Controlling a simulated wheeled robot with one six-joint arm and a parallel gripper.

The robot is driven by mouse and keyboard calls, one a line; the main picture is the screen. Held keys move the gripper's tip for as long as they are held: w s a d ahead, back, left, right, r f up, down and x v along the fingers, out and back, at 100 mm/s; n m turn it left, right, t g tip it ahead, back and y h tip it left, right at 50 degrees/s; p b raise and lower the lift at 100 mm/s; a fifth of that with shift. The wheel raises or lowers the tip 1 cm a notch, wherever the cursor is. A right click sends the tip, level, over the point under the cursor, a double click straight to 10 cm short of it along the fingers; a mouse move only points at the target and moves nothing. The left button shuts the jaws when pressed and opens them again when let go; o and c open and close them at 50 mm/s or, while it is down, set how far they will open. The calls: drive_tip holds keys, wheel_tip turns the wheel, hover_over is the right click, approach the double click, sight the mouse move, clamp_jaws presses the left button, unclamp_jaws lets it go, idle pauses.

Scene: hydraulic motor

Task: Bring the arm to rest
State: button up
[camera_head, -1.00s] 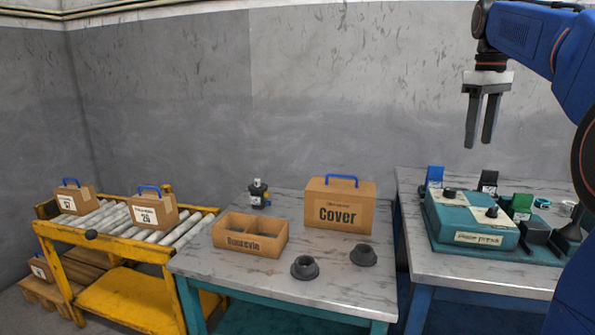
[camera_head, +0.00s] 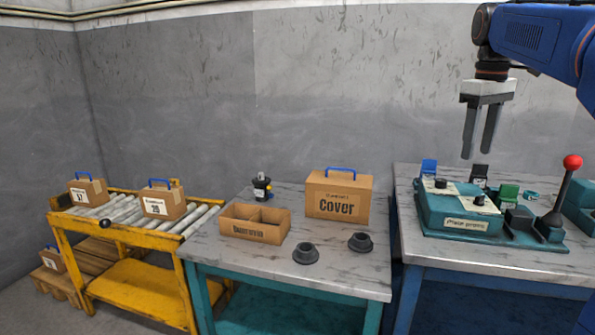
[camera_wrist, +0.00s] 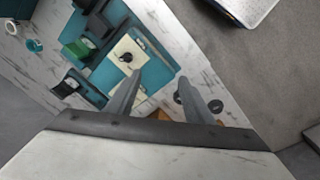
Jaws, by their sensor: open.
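My gripper (camera_head: 480,132) hangs pointing down above the right-hand workbench in the head view, in front of the grey wall. Its two grey fingers are apart with nothing between them. My blue arm (camera_head: 535,40) reaches in from the upper right. In the wrist view, the fingers (camera_wrist: 160,105) show over the bench and a teal press station (camera_wrist: 140,60), well clear of it.
The teal press station (camera_head: 458,212) with a red-knobbed lever (camera_head: 572,163) stands on the right bench (camera_head: 500,270). The middle table (camera_head: 290,278) holds a Cover box (camera_head: 338,199), an open divided box (camera_head: 254,232) and two dark round parts. A yellow roller conveyor (camera_head: 130,222) with boxes stands left.

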drive_tip(key=s+a+f+m+t, duration=0.1)
drive_tip(key=s+a+f, duration=0.3)
drive_tip(key=s+f, duration=0.5)
drive_tip(key=s+a+f+m+t, duration=0.1)
drive_tip(key=s+a+f, duration=0.3)
drive_tip(key=s+f, duration=0.5)
drive_tip(key=s+a+f+m+t, duration=0.2)
drive_tip(key=s+a+f, duration=0.3)
drive_tip(key=s+f, duration=0.3)
wheel_tip(320, 180, down, 5)
drive_tip(key=shift+s+r+m+y, duration=0.1)
drive_tip(key=shift+s+m+y, duration=0.2)
drive_tip(key=shift+s, duration=0.1)
drive_tip(key=shift+c, duration=0.5)
